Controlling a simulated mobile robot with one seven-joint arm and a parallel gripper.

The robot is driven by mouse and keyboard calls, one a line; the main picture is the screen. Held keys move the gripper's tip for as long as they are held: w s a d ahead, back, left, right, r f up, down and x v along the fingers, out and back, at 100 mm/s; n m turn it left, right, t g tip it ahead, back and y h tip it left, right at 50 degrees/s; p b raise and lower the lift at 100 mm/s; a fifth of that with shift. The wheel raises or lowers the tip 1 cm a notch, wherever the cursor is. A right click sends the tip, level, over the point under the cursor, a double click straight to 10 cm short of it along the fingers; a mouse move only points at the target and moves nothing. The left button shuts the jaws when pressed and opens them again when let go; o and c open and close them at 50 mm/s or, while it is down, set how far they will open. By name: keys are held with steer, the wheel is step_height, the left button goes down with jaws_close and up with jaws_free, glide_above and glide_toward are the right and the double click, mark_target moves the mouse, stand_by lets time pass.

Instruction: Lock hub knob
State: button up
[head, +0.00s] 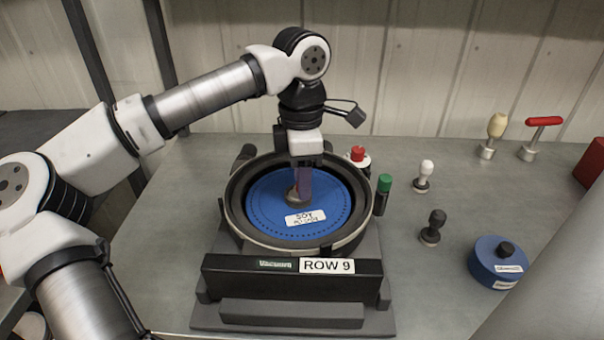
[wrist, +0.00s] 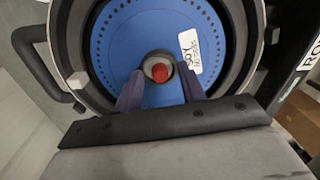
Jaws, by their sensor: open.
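The hub knob (wrist: 160,72) shows in the wrist view as a red tip within a pale ring at the middle of the blue seed disc (wrist: 117,45). In the head view the disc (head: 262,205), with a white SOY label, lies in the round dark meter housing (head: 236,222). My gripper (head: 298,192) points down at the disc's centre and hides most of the hub. In the wrist view my gripper (wrist: 161,82) is open, with one finger on each side of the knob. I cannot tell whether either finger touches it.
A red-topped white knob (head: 357,155) and a green-topped cylinder (head: 383,190) stand close by the housing's right side. Further right are a white knob (head: 424,175), a black knob (head: 432,228), a blue round container (head: 492,262) and two handled tools at the back.

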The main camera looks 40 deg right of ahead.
step_height(320, 180, up, 14)
steer(key=shift+w+d+b, duration=0.15)
steer(key=shift+w+b, duration=0.15)
steer(key=shift+f, duration=0.15)
stand_by(0.5)
